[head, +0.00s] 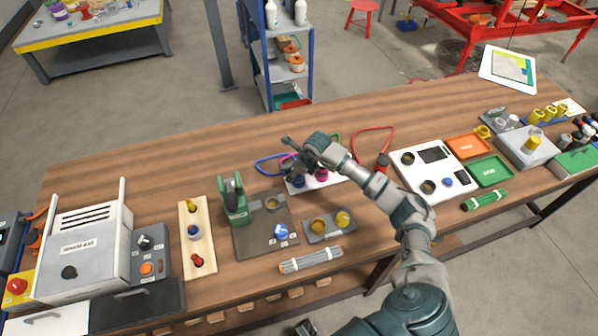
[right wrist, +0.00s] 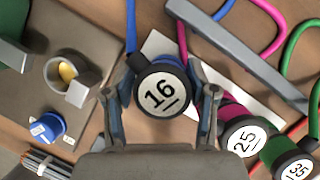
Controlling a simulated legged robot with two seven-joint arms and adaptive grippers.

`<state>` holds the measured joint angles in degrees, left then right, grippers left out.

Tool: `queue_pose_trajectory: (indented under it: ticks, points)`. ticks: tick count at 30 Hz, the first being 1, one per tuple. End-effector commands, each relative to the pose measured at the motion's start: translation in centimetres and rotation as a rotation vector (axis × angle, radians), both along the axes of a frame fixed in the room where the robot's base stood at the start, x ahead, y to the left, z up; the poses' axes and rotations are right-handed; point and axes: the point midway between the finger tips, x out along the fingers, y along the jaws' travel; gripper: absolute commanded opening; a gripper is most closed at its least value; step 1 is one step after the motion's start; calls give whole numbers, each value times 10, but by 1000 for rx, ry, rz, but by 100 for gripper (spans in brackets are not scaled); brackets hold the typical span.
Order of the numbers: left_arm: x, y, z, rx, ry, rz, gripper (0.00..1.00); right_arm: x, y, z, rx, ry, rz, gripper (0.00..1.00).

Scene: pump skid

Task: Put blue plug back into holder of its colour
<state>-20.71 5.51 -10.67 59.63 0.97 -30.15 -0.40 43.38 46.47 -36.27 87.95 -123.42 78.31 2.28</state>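The blue plug (right wrist: 162,92), a dark round cap marked 16, sits between the fingers of my right gripper (right wrist: 165,95) in the right wrist view. The fingers appear closed against its sides. In the head view my right gripper (head: 292,160) is above the left end of the white plug plate (head: 336,178), which also shows in the right wrist view (right wrist: 160,45). A blue cable (head: 266,168) loops there. The magenta plug (right wrist: 243,138), marked 25, and the green plug (right wrist: 288,160), marked 35, are to the right. The blue holder is hidden. My left gripper is not in view.
A green stand (head: 234,203) on a grey-brown mat and a grey block with yellow pieces (head: 330,228) are near the plate. A white panel (head: 425,175) and an orange tray (head: 468,146) are to the right. A grey machine (head: 85,250) stands at left.

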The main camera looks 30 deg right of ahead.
Motion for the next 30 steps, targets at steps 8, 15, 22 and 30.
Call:
queue_pose_trajectory:
  ticks: [8,15,22,30]
  points:
    - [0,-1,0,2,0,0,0,-1,-2,-1,1,0,0,77]
    - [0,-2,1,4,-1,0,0,-4,-7,10,0,-2,-1,77]
    - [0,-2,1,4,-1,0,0,-22,-12,56,-3,-3,2,77]
    - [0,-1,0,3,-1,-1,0,-38,-12,100,-2,0,2,77]
